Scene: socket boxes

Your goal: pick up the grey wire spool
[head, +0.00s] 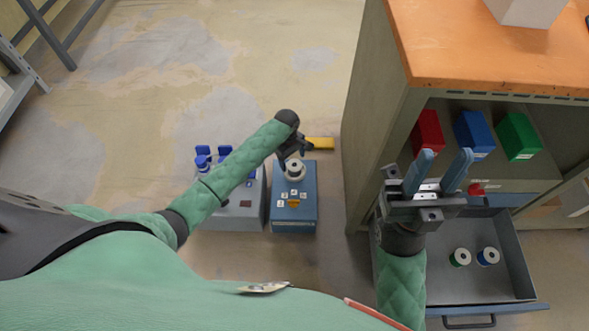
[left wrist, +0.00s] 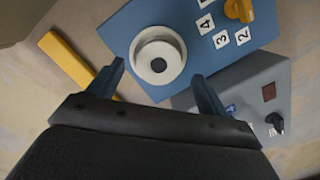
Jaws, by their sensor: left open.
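The grey wire spool (head: 294,166) stands on top of the blue socket box (head: 293,212) on the floor. In the left wrist view the spool (left wrist: 150,45) shows as a pale round reel with a dark centre hole, near the box edge. My left gripper (head: 299,147) is open just above and beyond the spool in the head view; in the left wrist view its two fingers (left wrist: 158,74) are spread on either side of the spool's near part, with nothing held. Whether they touch it cannot be told. My right gripper (head: 444,162) is open and empty, above the drawer.
A grey box (head: 249,212) with blue parts stands left of the blue box, partly behind my left arm. A yellow bar (head: 320,144) lies beyond. The orange-topped cabinet (head: 480,50) stands right.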

